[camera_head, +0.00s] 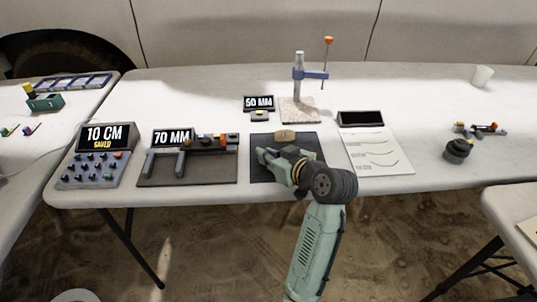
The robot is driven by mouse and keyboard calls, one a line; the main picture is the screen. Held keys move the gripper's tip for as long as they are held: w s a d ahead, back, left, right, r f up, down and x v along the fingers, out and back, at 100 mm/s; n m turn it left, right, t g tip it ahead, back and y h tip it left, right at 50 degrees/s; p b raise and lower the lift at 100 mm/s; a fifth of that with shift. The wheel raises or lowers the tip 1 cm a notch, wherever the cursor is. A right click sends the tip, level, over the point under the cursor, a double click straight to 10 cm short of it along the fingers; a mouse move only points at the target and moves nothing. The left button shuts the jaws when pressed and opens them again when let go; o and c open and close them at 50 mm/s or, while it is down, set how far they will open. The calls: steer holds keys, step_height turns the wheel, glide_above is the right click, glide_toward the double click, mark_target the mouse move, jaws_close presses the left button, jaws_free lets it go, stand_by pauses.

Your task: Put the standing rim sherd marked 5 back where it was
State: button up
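A small tan piece (285,135), possibly a sherd, shows at the back of the dark mat (310,142) in the middle of the table. No number 5 is readable on it. My gripper (264,156) is low over the left part of the mat, in front and to the left of the tan piece. Its fingers point left, and the view is too small to show whether they are apart or hold anything. My gripper and wrist hide much of the mat. No sherd can be identified for certain as the one marked 5.
Left of the mat are a fixture (210,168) with a 70 MM display and a keypad device (88,170) reading 10 CM. Behind stands a post with a blue clamp (310,75), beside a 50 MM display (258,103). A marked sheet (380,158) lies right.

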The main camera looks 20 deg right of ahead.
steer(key=o, duration=0.3)
steer(key=shift+r, duration=0.15)
